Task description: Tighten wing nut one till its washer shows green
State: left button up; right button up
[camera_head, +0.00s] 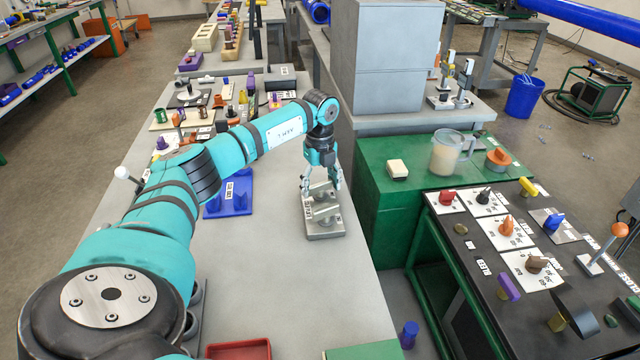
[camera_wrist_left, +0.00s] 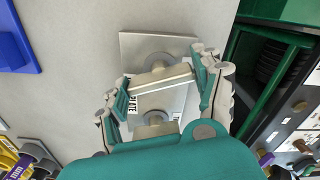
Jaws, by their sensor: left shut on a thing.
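A grey metal plate (camera_head: 325,234) with two wing nuts lies on the grey bench. My left gripper (camera_head: 321,188) points down over its far part. In the left wrist view, the gripper (camera_wrist_left: 162,86) is shut on the ends of a flat grey wing nut (camera_wrist_left: 162,78), one finger at each end. A round grey washer (camera_wrist_left: 158,58) shows partly under it; I see no green on it. The other wing nut (camera_wrist_left: 155,130) is partly hidden by my gripper; it shows free in the head view (camera_head: 326,211). Which nut is number one cannot be read. My right gripper is not in view.
A blue fixture (camera_head: 233,195) stands left of the plate. A green cabinet (camera_head: 375,195) and a dark panel with several coloured knobs (camera_head: 470,235) lie to the right. The bench (camera_head: 290,280) in front of the plate is clear.

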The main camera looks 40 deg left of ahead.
aim_at(320, 183)
pick_arm(q)
jog(key=shift+c, duration=0.9)
jog(key=m+p, duration=0.1)
jog(key=m, duration=0.3)
jog(key=shift+r+m, duration=0.1)
jog(key=shift+m, duration=0.2)
jog(key=o, duration=1.2)
jog(key=shift+c, duration=0.2)
notch_tip(320, 183, up, 12)
